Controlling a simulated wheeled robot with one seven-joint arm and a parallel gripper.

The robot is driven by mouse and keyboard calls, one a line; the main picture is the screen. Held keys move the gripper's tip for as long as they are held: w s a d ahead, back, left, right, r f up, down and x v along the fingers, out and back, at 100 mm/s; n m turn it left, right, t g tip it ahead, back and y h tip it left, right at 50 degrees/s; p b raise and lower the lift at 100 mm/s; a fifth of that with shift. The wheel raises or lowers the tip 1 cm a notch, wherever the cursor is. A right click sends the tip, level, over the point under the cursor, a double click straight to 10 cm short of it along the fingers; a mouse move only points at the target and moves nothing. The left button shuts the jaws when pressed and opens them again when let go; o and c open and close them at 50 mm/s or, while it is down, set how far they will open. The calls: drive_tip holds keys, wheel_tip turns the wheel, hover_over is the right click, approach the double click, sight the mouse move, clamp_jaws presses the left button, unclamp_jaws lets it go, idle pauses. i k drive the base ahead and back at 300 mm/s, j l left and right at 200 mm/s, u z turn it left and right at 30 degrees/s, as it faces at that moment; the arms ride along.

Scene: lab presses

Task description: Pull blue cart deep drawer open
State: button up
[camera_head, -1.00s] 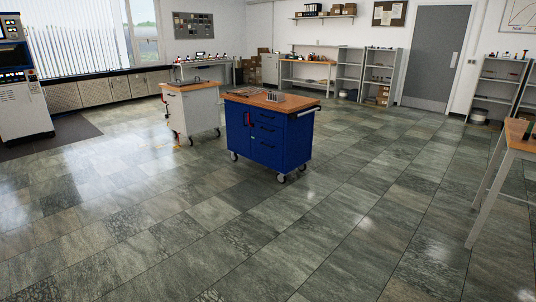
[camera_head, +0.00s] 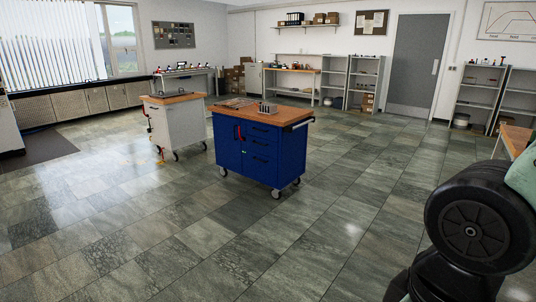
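The blue cart (camera_head: 270,155) stands on casters on the tiled floor, near the middle of the view and some distance ahead. It has a wooden top (camera_head: 262,114) with a few small items on it. Its front shows a door on the left and a stack of drawers with dark handles on the right. The lowest, taller drawer front (camera_head: 261,166) appears closed. My gripper is not in view; only a dark, rounded link of my arm shows at the lower right.
A white cart (camera_head: 177,128) with a wooden top stands just left of the blue cart. A wooden-topped table (camera_head: 515,138) is at the right edge, partly behind my arm. Shelves and benches line the back wall. The floor in front of the blue cart is clear.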

sight(263, 166)
drive_tip(key=i+j+u, duration=0.4)
drive_tip(key=i, duration=0.3)
drive_tip(key=i+u, duration=0.4)
drive_tip(key=i, duration=2.65)
drive_tip(key=i+j+z, duration=0.1)
drive_tip(key=i+z, duration=0.15)
drive_tip(key=i, duration=0.25)
drive_tip(key=i+j+z, duration=0.25)
drive_tip(key=i, duration=0.25)
drive_tip(key=i+j+z, duration=0.25)
drive_tip(key=i, duration=0.2)
